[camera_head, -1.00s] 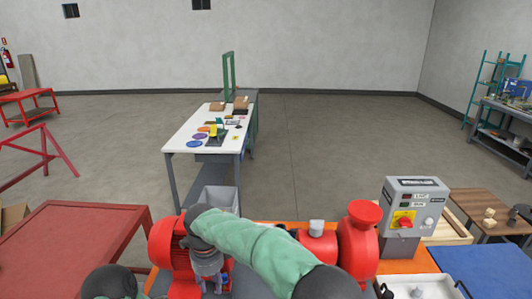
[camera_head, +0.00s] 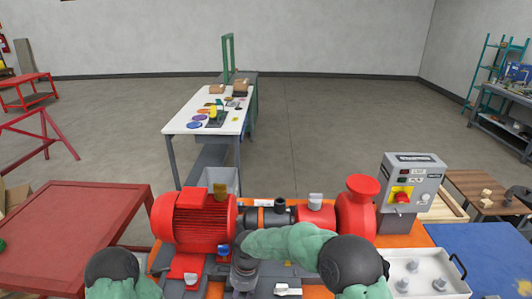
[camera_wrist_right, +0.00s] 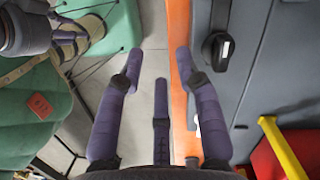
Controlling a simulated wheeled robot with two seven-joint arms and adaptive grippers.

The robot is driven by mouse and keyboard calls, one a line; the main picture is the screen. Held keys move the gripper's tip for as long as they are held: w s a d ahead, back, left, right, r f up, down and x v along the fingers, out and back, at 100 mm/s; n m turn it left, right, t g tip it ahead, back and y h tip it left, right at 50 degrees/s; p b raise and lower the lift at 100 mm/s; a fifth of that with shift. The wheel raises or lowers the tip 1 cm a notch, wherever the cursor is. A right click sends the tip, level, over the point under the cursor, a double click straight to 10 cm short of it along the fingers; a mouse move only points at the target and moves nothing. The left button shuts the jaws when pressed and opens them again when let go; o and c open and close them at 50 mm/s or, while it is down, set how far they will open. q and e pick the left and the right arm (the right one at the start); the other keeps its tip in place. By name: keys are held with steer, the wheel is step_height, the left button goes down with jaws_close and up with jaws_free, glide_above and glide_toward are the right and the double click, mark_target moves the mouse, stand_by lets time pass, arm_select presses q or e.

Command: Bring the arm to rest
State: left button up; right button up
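My right arm (camera_head: 290,247) comes in from the right in the head view, its green forearm lying across the front of the pump skid. Its dark wrist hangs down just right of the red motor (camera_head: 193,220); the fingertips are hard to make out there. In the right wrist view my right gripper (camera_wrist_right: 158,65) is open and empty, its purple fingers spread over pale floor beside an orange edge (camera_wrist_right: 180,35). My left arm (camera_head: 115,272) shows only at the bottom left of the head view. My left gripper (camera_wrist_right: 65,38) appears partly at the wrist view's upper left; its opening is unclear.
The red pump casing (camera_head: 357,210) and a grey control box (camera_head: 409,190) stand on the right of the skid. A white tray (camera_head: 430,278) is at lower right. A red table (camera_head: 75,230) is at left. A white-topped bench (camera_head: 210,112) stands beyond on open floor.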

steer(key=s+d+f+n+y+b, duration=0.1)
steer(key=s+d+f+n+b, duration=0.15)
steer(key=s+d+f, duration=0.45)
steer(key=s+d+f+n+y+b, duration=0.1)
steer(key=s+d+f+n, duration=0.2)
steer(key=f, duration=0.8)
steer(key=s+d+f+n+t+b, duration=0.1)
steer(key=s+d+f+n, duration=0.4)
steer(key=s, duration=0.7)
steer(key=d+f+b, duration=0.1)
steer(key=d+f, duration=0.1)
steer(key=d, duration=0.1)
steer(key=shift+s, duration=0.4)
steer(key=shift+f, duration=0.1)
